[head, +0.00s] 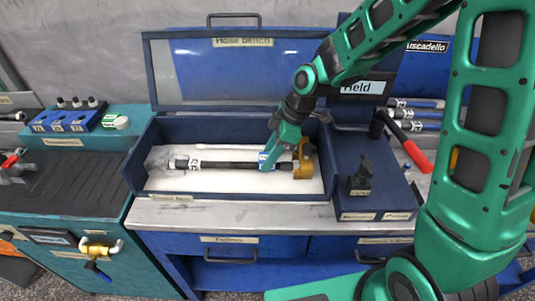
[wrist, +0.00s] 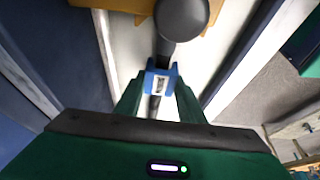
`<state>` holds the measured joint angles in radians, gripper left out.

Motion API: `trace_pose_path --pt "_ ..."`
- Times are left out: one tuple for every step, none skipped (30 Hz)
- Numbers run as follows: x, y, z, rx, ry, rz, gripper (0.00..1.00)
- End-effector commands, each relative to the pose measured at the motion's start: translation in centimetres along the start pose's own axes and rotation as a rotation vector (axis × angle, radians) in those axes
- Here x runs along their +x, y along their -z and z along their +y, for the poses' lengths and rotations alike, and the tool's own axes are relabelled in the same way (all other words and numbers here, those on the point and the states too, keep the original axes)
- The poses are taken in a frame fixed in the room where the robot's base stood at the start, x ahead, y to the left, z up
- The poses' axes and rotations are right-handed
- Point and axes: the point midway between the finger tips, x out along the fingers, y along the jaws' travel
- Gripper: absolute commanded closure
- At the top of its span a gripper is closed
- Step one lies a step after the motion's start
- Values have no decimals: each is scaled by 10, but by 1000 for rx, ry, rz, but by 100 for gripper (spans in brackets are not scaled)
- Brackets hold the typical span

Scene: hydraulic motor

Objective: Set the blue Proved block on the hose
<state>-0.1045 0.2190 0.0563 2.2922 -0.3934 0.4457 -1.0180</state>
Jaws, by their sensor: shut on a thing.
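The hose (head: 228,164) is a long black tube with pale bands. It lies lengthwise in the open blue bench box on a white liner, its right end at a brass-coloured bracket (head: 304,166). My gripper (head: 268,160) points down over the right part of the hose. It is shut on the small blue block (wrist: 150,80), which has a white label and shows between the fingertips in the wrist view. The block is in line with the hose, close above or touching it; I cannot tell which. My gripper partly hides the block in the head view.
The bench box has raised walls and an open lid (head: 180,75) behind. A red-handled lever (head: 416,154) and a dark fitting (head: 362,178) stand to the right. A blue rack (head: 68,118) with several knobs sits on the left cabinet.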

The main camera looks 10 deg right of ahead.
Motion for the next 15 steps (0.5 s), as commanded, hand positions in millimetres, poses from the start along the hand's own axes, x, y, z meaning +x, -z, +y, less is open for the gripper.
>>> trace_pose_path --pt "1 0 0 0 0 0 86" --pt "1 0 0 0 0 0 86" --pt "2 -1 0 0 0 0 86" --pt "2 -1 0 0 0 0 86" --pt "3 -1 0 0 0 0 86" --pt "4 -1 0 0 0 0 86" --pt "4 -1 0 0 0 0 86" --pt "4 -2 0 0 0 0 86" --pt "5 -2 0 0 0 0 86" --pt "6 -2 0 0 0 0 86" --pt "6 -2 0 0 0 0 86" --pt "7 -2 0 0 0 0 86" --pt "7 -3 0 0 0 0 86" --pt "8 -3 0 0 0 0 86" --pt "8 -3 0 0 0 0 86"
